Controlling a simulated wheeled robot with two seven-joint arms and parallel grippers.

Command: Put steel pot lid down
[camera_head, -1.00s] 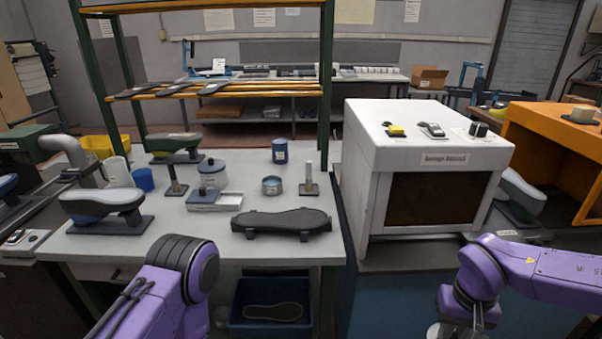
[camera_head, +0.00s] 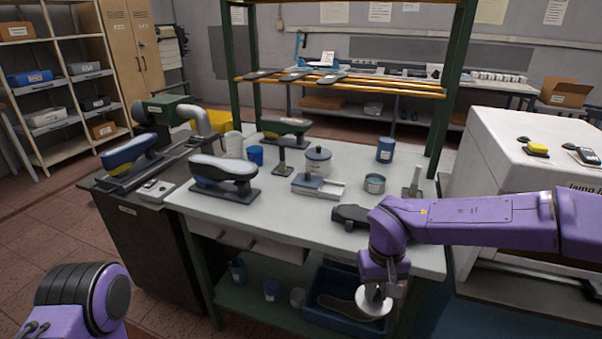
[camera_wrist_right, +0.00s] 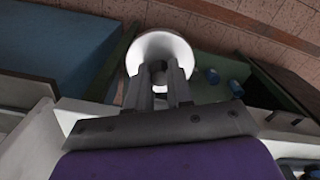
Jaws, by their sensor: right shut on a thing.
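The steel pot lid (camera_head: 372,303) is a pale round disc held in my right gripper (camera_head: 386,290), in front of the workbench's front edge and above the floor level. In the right wrist view the lid (camera_wrist_right: 160,42) shows as a bright round shape beyond the two fingers (camera_wrist_right: 160,80), which are shut on its knob. The grey-white workbench top (camera_head: 280,215) lies behind and above the lid in the head view. My left gripper is out of view; only a purple part of my left arm shows at bottom left.
My right forearm covers the bench's right part. The front middle of the bench is clear. A blue crate (camera_head: 325,310) sits below.

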